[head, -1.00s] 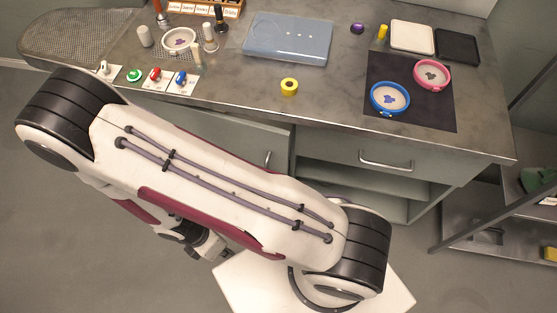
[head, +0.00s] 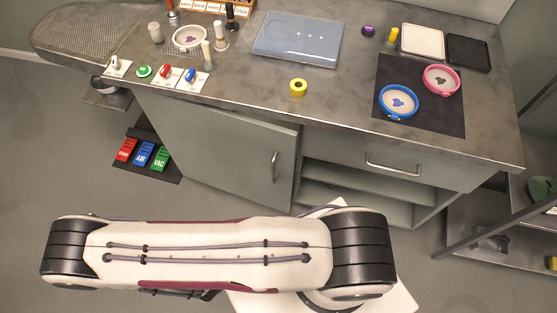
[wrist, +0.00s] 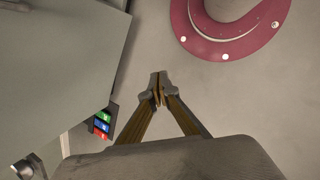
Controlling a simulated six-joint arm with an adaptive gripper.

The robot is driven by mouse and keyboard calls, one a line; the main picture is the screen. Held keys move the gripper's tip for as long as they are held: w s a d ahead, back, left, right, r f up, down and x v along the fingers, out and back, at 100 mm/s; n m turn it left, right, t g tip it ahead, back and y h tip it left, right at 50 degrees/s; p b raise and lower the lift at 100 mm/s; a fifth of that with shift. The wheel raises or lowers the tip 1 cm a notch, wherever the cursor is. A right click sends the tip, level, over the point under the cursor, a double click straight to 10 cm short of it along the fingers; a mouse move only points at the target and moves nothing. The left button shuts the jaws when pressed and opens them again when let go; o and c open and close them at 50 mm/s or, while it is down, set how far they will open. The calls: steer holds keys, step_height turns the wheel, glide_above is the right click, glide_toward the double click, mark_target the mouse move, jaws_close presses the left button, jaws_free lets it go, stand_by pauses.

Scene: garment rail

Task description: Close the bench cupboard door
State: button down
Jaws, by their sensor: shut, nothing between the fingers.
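The bench cupboard door (head: 215,150) is a grey-green panel with a vertical bar handle (head: 275,166) near its right edge. In the wrist view a large grey-green panel (wrist: 60,70), which looks like the door, fills the upper left. My gripper (wrist: 158,77) is shut and empty, over the floor to the right of that panel and apart from it in the picture. In the head view my gripper is hidden behind my arm.
Red, blue and green pedals (head: 143,155) stand on the floor left of the door. A drawer (head: 375,160) and open shelves (head: 360,190) are right of it. A metal rack (head: 480,225) stands at the right.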

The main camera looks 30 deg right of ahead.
steer(key=w+d+r+m+t+h, duration=0.2)
steer(key=w+d+t, duration=0.1)
steer(key=d, duration=0.2)
steer(key=w+d+r+m+t+h, duration=0.2)
steer(key=w+d+r+t+h, duration=0.1)
steer(key=d, duration=0.3)
steer(key=d+r+m+t+h, duration=0.1)
steer(key=r+h, duration=0.1)
steer(key=r, duration=0.4)
steer(key=d+r+m+t+h, duration=0.1)
steer(key=d+r+m+h, duration=0.1)
steer(key=r, duration=0.4)
steer(key=shift+w+d+r+t+h, duration=0.3)
steer(key=shift+w+r+t+h, duration=0.1)
steer(key=shift+h, duration=0.3)
steer(key=shift+w+d, duration=0.1)
steer(key=shift+d, duration=0.05)
glide_toward(288, 153)
steer(key=shift+x, duration=2.75)
steer(key=shift+w+d, duration=0.25)
steer(key=shift+d, duration=0.25)
steer(key=shift+w+d, duration=0.15)
